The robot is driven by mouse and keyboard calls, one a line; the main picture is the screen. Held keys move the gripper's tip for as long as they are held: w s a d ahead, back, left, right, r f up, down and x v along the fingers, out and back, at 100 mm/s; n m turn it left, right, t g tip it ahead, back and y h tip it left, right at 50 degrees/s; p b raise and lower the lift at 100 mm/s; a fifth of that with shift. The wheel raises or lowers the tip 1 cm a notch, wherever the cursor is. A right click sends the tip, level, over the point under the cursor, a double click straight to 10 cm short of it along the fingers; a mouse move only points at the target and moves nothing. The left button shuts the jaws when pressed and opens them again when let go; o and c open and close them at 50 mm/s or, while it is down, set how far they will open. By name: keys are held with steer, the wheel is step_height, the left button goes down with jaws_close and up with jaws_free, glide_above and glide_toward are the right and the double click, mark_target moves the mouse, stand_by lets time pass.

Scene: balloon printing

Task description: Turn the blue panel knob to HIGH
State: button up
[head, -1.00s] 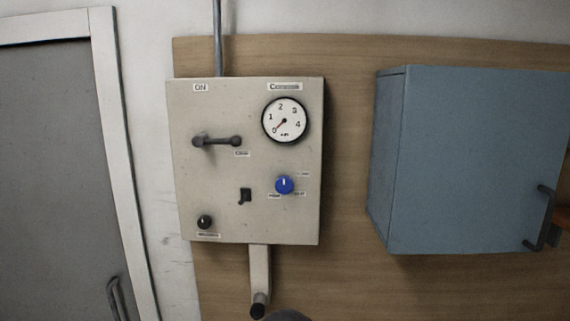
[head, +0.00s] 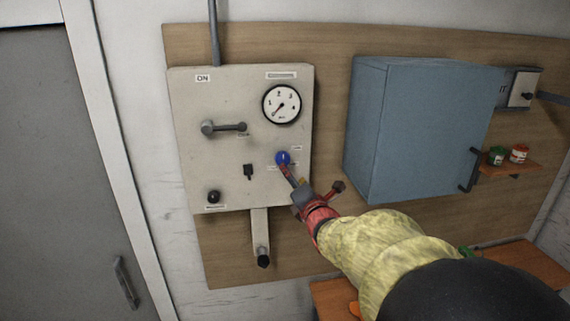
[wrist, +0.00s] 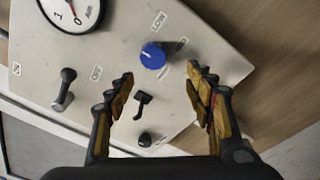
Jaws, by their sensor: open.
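The blue knob (head: 282,158) is on the lower right of the beige panel (head: 225,95). It also shows in the wrist view (wrist: 153,56), with a pale pointer mark. In the wrist view my gripper (wrist: 160,74) is open and empty, with the knob between and just beyond the fingertips. I cannot tell whether a finger touches it.
A round gauge (head: 281,104) is above the knob, its needle pointing lower left. A grey lever (head: 226,128), a black switch (head: 248,171) and a black knob (head: 213,197) share the panel. A blue cabinet (head: 415,125) stands out to the right.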

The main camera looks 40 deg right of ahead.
mark_target(284, 161)
steer(key=shift+n+t, duration=0.3)
steer(key=shift+n, duration=0.6)
steer(key=shift+r+p+x, duration=0.2)
steer(key=shift+p+x, duration=0.55)
steer(key=shift+x, duration=1.3)
steer(key=shift+r+p+x, duration=0.2)
steer(key=shift+p+x, duration=0.55)
steer(key=shift+x, duration=1.3)
steer(key=shift+c, duration=1)
steer(key=c, duration=1)
steer(key=shift+o, duration=0.2)
